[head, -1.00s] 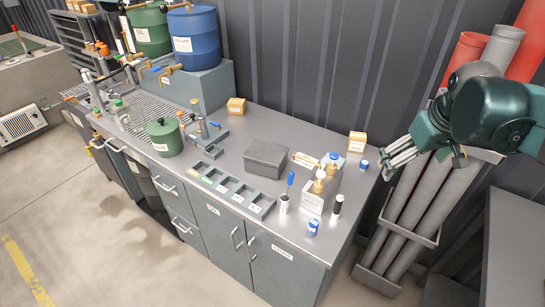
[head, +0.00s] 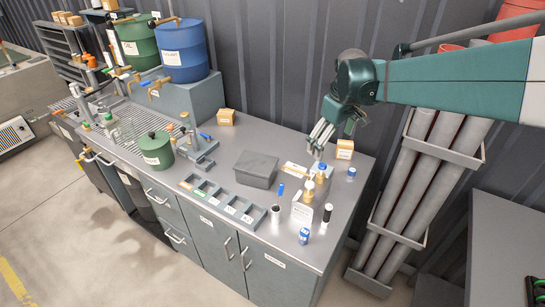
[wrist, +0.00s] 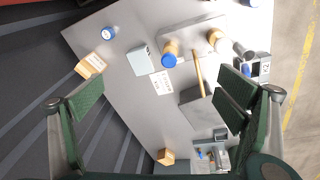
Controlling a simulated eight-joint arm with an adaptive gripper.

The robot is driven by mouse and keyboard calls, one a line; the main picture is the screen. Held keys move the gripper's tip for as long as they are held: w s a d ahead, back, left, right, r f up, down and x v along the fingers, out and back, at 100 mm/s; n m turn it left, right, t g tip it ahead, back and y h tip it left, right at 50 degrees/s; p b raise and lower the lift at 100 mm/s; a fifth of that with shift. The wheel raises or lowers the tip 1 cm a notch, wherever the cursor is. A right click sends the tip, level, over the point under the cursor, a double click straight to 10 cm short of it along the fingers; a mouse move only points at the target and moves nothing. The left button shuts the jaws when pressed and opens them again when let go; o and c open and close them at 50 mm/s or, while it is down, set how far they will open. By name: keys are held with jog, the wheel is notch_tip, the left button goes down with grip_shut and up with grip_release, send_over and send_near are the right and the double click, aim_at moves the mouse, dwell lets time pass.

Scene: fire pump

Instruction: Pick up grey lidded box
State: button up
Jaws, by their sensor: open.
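The grey lidded box (head: 257,170) sits closed on the middle of the grey workbench top, behind the divided tray. In the wrist view the box (wrist: 202,112) shows at the right, partly hidden behind my right finger. My gripper (head: 322,133) hangs above the back right part of the bench, to the right of the box and apart from it. In the wrist view its two green-padded fingers (wrist: 160,100) are spread wide with nothing held between them.
Right of the box stand wooden-topped bottles (head: 308,190), a white labelled container (head: 301,211) and a small cardboard box (head: 344,149). A divided tray (head: 225,204) lies in front. A green pot (head: 156,149) stands left. The corrugated wall (head: 285,70) rises close behind.

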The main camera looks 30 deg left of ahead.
jog(key=a+f+n+p, duration=0.1)
jog(key=a+f+n, duration=0.15)
jog(key=a, duration=0.45)
jog(key=a+f+n+p, duration=0.1)
jog(key=a+f, duration=0.2)
jog(key=a, duration=0.5)
jog(key=n+g+h+p, duration=0.1)
jog(key=n+g+p, duration=0.1)
jog(key=n+p, duration=0.1)
send_over(256, 162)
jog(key=d, duration=0.1)
jog(key=f, duration=0.8)
jog(key=shift+w+d+f, duration=0.1)
jog(key=shift+w+f, duration=0.15)
jog(key=shift+f, duration=0.05)
jog(key=shift+s+a+f, duration=0.25)
jog(key=shift+a+f, duration=0.15)
jog(key=shift+a, duration=0.05)
jog(key=shift+f, duration=0.1)
jog(key=shift+f, duration=1.2)
jog(key=shift+f, duration=0.1)
jog(key=shift+f, duration=2.5)
